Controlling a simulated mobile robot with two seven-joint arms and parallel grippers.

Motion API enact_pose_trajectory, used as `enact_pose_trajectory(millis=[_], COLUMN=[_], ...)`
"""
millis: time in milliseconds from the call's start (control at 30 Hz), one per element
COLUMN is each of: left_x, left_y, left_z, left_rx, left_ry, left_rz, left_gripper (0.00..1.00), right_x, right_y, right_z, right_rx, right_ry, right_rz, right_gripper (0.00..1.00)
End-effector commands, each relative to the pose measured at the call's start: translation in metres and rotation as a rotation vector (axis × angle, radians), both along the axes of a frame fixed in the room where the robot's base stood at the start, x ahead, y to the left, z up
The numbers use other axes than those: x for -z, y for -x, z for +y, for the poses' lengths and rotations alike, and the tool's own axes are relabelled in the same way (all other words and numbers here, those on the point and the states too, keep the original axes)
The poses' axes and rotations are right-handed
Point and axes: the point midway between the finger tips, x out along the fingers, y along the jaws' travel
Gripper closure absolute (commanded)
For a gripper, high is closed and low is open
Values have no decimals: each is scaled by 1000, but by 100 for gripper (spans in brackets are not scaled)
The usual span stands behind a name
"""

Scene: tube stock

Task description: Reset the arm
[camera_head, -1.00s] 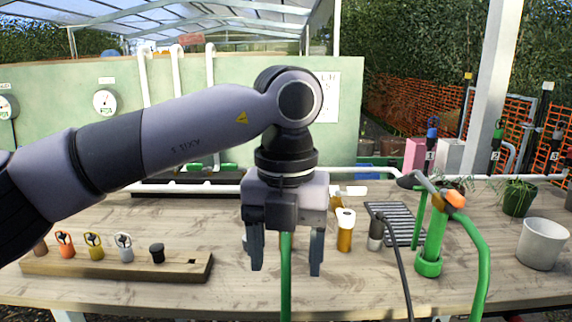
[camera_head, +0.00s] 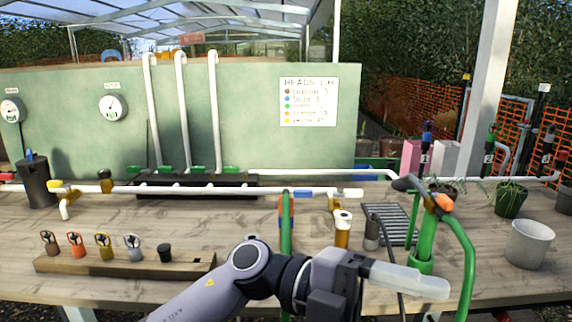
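My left arm comes in from the bottom edge, left of centre, and bends to the right low over the front of the table. Its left gripper (camera_head: 410,279) points right, in front of the green tap stand. It is seen side-on with one pale finger showing, so I cannot tell whether it is open or shut. I see nothing held in it. My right gripper is not in view.
A wooden rack (camera_head: 90,267) with several coloured-top pieces stands front left. A thin green post (camera_head: 286,238) rises behind my arm. The green tap stand (camera_head: 421,243) and grey pot (camera_head: 529,244) are at right. A white pipe (camera_head: 235,191) crosses the table.

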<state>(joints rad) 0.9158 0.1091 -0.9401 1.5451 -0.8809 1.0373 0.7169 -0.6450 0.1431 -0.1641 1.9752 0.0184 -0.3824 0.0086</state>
Motion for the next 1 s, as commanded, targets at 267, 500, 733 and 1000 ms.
enact_pose_trajectory(millis=[267, 500, 733, 1000], left_x=[-7, 43, 136, 267], left_y=[-53, -104, -120, -67], left_z=[36, 98, 170, 259], left_rx=[-343, -722, -1111, -1544], left_ry=[350, 492, 481, 278], left_rz=[402, 739, 1056, 1407], left_gripper=[33, 33, 33, 33], right_x=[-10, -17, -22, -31], right_y=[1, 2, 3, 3], right_z=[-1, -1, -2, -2], right_rx=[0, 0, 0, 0], right_ry=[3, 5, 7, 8], right_rz=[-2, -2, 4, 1], right_gripper=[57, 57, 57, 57])
